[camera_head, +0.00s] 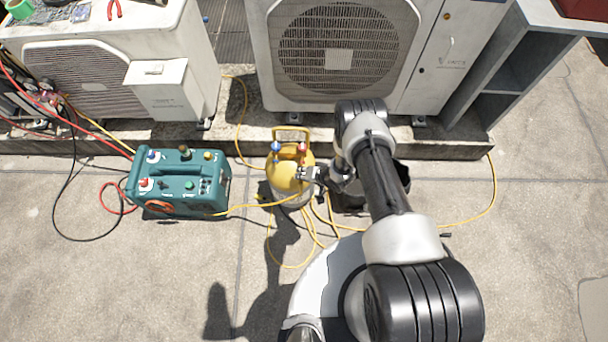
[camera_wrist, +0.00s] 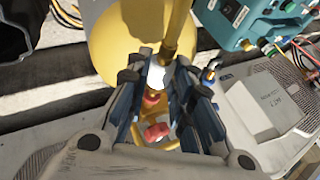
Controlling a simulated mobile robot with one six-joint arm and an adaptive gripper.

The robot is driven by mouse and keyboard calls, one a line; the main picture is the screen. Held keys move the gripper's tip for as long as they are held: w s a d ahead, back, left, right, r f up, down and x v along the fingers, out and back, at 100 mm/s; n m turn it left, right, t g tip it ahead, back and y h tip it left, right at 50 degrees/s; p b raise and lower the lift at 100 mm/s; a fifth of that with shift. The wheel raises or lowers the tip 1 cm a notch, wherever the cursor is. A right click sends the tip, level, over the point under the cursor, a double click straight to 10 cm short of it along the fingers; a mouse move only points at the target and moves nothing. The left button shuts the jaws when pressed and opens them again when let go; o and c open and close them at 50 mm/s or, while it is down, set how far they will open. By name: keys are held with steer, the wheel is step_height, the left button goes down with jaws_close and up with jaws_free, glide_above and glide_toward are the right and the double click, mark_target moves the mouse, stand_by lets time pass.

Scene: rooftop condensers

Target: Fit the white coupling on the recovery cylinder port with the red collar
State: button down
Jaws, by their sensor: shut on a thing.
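The recovery cylinder (camera_head: 285,178) is yellow on top and grey-white below, and stands upright on the roof floor. It has a blue valve (camera_head: 276,147) and a red valve (camera_head: 302,148). My gripper (camera_head: 308,174) is at its right side. In the wrist view my gripper (camera_wrist: 161,70) is shut on the white coupling (camera_wrist: 156,76), which joins a yellow hose (camera_wrist: 178,28). The red collar (camera_wrist: 150,99) shows just beyond the coupling, with a red handwheel (camera_wrist: 156,132) further on. The fingers partly hide the coupling; I cannot tell whether it touches or sits on the port.
A teal recovery machine (camera_head: 180,182) stands left of the cylinder. Condenser units (camera_head: 335,50) stand on a concrete ledge (camera_head: 240,148) behind. A dark bin (camera_head: 400,178) stands right of the cylinder, partly behind my arm. Yellow hoses (camera_head: 272,262) loop on the floor.

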steer(key=shift+w+d, duration=0.1)
steer(key=shift+w, duration=1.15)
stand_by(1.2)
steer(key=c, duration=1.3)
jaws_free()
steer(key=shift+s, duration=0.1)
steer(key=shift+s+a+p, duration=0.15)
steer(key=shift+s+p, duration=0.75)
steer(key=shift+s, duration=0.95)
steer(key=shift+s+a+p, duration=0.1)
steer(key=shift+s+p, duration=0.75)
steer(key=shift+s, duration=1)
